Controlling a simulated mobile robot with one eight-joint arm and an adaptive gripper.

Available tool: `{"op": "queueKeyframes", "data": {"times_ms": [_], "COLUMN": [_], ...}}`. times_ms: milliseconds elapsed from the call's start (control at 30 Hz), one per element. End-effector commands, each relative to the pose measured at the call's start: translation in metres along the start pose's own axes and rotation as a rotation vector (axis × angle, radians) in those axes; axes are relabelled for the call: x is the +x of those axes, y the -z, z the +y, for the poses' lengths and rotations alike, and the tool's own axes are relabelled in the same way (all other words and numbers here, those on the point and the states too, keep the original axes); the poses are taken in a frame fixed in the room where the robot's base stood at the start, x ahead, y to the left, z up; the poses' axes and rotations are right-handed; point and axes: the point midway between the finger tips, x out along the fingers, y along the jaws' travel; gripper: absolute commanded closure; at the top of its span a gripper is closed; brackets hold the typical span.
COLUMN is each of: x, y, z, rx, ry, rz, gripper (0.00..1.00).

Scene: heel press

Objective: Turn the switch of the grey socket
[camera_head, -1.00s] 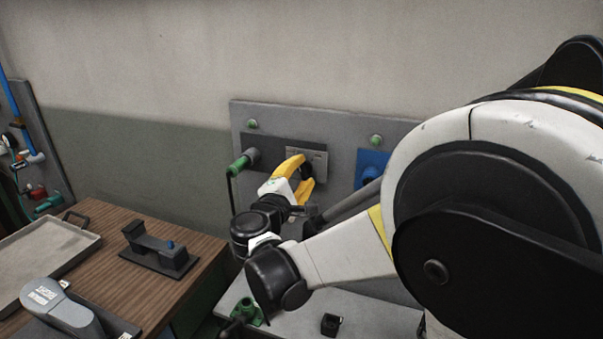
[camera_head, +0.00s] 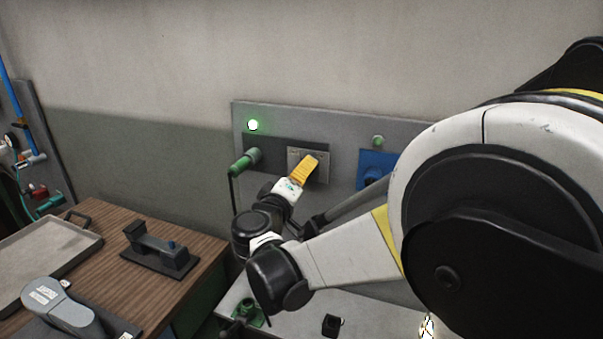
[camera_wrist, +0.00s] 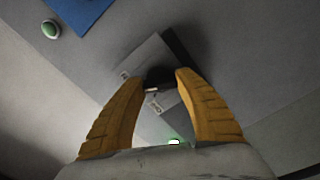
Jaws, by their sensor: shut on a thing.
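The grey socket (camera_head: 259,143) is a dark grey panel on the wall board, with a green plug (camera_head: 243,162) in its left part. Its lighter switch plate (camera_head: 322,169) is on the right and also shows in the wrist view (camera_wrist: 150,62). The black switch knob (camera_wrist: 158,76) sits between my yellow fingertips in the wrist view. My gripper (camera_wrist: 160,78) is shut on the knob; in the head view my gripper (camera_head: 312,158) hides it.
A blue socket (camera_head: 375,168) is to the right, under an unlit green lamp (camera_head: 378,141). A wooden table (camera_head: 105,284) at left holds a tray (camera_head: 40,257) and a dark fixture (camera_head: 160,250). A grey bench (camera_head: 368,316) lies below the board, with a small black block (camera_head: 331,325).

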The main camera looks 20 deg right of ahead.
Motion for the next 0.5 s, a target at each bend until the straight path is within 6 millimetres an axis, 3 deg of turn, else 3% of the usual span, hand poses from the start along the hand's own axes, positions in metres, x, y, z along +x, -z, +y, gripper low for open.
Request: {"op": "queueKeyframes", "data": {"times_ms": [500], "x": [0.0004], "y": [0.0007], "z": [0.0006], "rx": [0.139], "ry": [-0.001], "rz": [0.001], "gripper": [0.90]}}
